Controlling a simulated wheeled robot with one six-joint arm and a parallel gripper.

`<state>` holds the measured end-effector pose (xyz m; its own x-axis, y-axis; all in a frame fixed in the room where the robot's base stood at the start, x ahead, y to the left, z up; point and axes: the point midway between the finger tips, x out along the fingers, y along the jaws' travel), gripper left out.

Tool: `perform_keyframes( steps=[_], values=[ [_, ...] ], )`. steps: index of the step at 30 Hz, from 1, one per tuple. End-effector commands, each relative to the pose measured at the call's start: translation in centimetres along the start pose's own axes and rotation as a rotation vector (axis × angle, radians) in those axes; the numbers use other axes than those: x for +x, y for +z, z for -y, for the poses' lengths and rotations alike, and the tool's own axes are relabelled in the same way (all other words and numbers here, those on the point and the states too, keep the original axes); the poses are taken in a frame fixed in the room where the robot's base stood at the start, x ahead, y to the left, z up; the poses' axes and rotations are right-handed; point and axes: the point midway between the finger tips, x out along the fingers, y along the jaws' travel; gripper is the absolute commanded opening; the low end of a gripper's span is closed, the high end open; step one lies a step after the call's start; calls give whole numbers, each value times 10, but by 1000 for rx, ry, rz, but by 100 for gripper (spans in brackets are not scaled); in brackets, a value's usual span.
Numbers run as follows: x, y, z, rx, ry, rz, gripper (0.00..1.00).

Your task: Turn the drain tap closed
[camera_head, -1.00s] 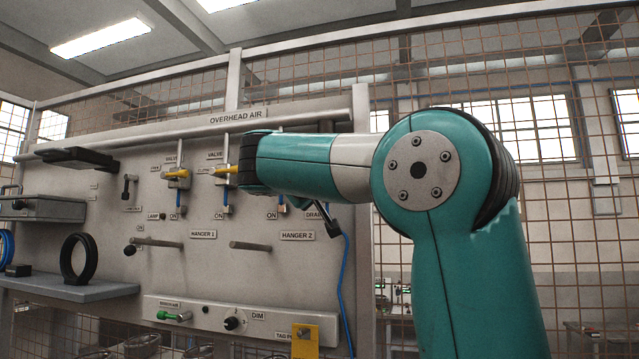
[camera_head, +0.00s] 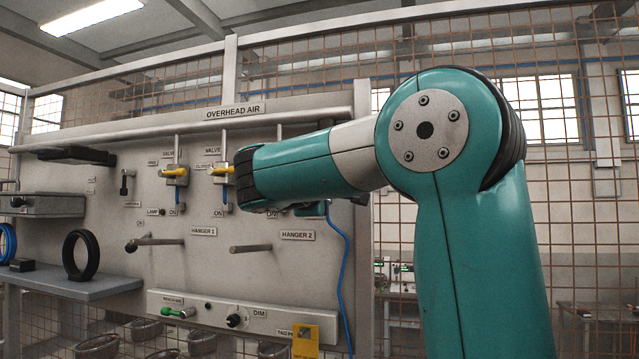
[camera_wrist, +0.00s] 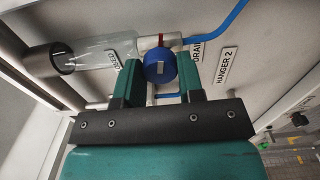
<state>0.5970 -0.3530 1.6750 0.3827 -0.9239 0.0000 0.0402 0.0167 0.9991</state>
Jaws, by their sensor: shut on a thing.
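The drain tap shows in the wrist view as a round blue knob (camera_wrist: 160,68) with a pale mark on its face. It sits on a light grey fitting with a red band, beside a clear bowl (camera_wrist: 100,53). My gripper (camera_wrist: 159,76) is shut on the blue knob, one dark green finger on each side of it. A DRAIN label (camera_wrist: 196,50) is on the panel right of the knob, partly covered by a finger. In the head view my arm hides the knob and most of my gripper.
The panel has yellow-handled valves (camera_head: 174,172), a hanger peg (camera_head: 250,248) and a green knob (camera_head: 178,312). A blue hose (camera_head: 340,270) hangs near its right edge. A shelf (camera_head: 75,285) with a black ring (camera_head: 80,255) is at the left. Mesh fencing stands behind.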

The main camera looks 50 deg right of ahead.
Motion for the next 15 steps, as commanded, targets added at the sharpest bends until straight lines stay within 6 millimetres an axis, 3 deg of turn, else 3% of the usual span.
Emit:
perform_keyframes(
  steps=[15],
  values=[
    [0, 0, -2, -187, 5, 0, 12]
  ],
)
